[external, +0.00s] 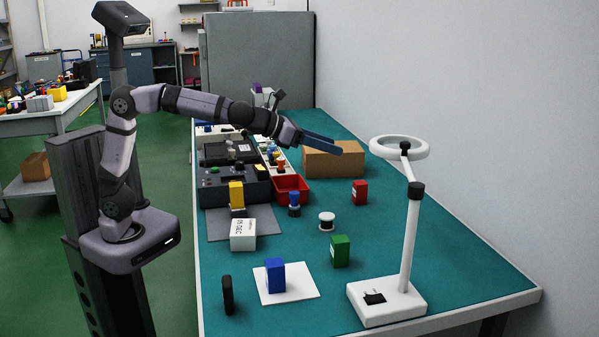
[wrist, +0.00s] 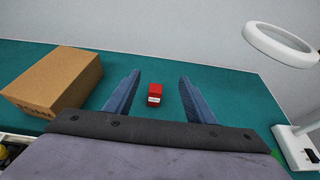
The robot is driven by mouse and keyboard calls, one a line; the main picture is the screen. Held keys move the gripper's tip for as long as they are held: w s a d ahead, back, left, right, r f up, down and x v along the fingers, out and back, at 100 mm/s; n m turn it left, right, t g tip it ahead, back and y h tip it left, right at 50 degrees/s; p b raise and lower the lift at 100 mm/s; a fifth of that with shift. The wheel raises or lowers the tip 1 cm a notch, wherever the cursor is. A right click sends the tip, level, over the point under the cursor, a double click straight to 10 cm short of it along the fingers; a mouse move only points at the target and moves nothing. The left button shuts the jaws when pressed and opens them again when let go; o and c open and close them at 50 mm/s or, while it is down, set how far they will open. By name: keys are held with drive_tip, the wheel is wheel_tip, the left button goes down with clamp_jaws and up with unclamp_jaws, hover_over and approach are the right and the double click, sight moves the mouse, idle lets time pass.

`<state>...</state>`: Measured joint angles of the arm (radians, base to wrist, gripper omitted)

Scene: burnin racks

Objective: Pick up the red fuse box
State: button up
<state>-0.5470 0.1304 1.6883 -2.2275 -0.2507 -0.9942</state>
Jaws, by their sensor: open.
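The red fuse box (external: 360,192) stands upright on the teal table, right of the middle in the external view. In the wrist view the red fuse box (wrist: 155,94) shows between my fingers, beyond the gripper's palm, with a pale label on its near face. My gripper (external: 338,146) is open and empty, in the air above the table and up and left of the fuse box in the external view. In the wrist view the two blue fingers of my gripper (wrist: 158,92) are spread wide and do not touch the box.
A cardboard box (external: 325,164) stands behind and left of the fuse box. A white ring lamp (external: 410,235) stands to the right. A green box (external: 340,250), a white spool (external: 327,220) and a red bin (external: 291,187) are nearby. The table right of the fuse box is clear.

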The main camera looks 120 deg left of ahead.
drive_tip(key=shift+f, duration=1.35)
approach(354, 188)
drive_tip(key=shift+w+f, duration=0.2)
drive_tip(key=shift+w, duration=0.1)
drive_tip(key=shift+p+x, duration=0.65)
drive_tip(key=shift+x, duration=2.8)
drive_tip(key=shift+p+x, duration=1.1)
drive_tip(key=shift+x, duration=1.5)
drive_tip(key=shift+r, duration=0.15)
drive_tip(key=shift+c, duration=0.3)
drive_tip(key=c, duration=1.1)
